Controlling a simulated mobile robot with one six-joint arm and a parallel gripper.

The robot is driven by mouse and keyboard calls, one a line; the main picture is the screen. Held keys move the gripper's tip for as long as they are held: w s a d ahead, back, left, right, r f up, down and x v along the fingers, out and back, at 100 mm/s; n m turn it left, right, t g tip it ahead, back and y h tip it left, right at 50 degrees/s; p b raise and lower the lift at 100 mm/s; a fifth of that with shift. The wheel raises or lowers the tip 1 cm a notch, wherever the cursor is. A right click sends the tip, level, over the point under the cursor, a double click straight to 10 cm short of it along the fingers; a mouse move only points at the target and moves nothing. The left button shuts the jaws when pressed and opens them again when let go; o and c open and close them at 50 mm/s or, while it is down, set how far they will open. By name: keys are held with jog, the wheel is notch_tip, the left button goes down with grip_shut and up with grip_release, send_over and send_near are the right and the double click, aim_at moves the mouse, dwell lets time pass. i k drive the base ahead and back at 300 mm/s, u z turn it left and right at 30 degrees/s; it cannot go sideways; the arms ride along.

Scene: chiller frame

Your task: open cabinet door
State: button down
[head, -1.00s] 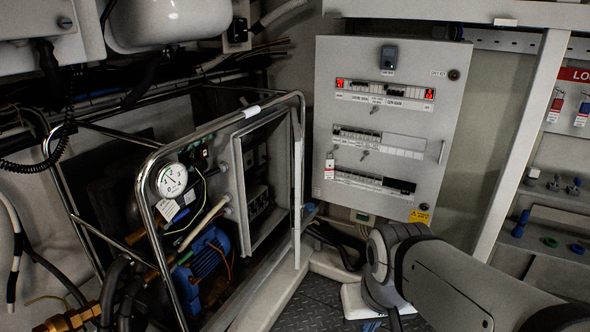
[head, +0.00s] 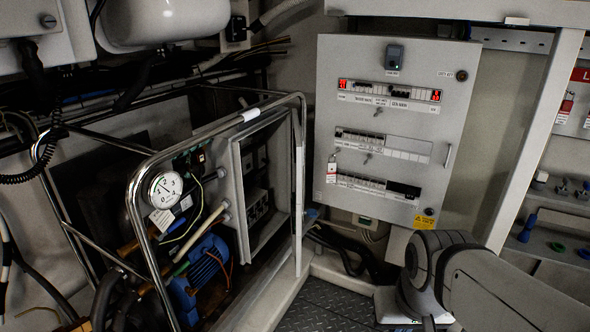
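A small grey cabinet (head: 236,185) is mounted in the tubular metal frame left of centre. Its front faces right, and components show inside it. A thin pale panel (head: 298,205), seen nearly edge-on at its right side, looks like its door standing open. A larger grey electrical panel (head: 395,130) stands on the right, its front closed, with rows of breakers, red displays and a small handle (head: 448,156) at its right edge. My arm shows at the lower right, below this panel. My gripper is not in view.
The metal tube frame (head: 137,190) surrounds a gauge (head: 165,190), a blue motor (head: 203,272) and hoses. Cables (head: 345,245) lie under the electrical panel. A patch of dark tread-plate floor (head: 320,308) is clear at bottom centre. A shelf rack (head: 555,225) stands at the right.

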aim_at(297, 140)
jog(key=i, duration=0.9)
jog(key=z, duration=0.05)
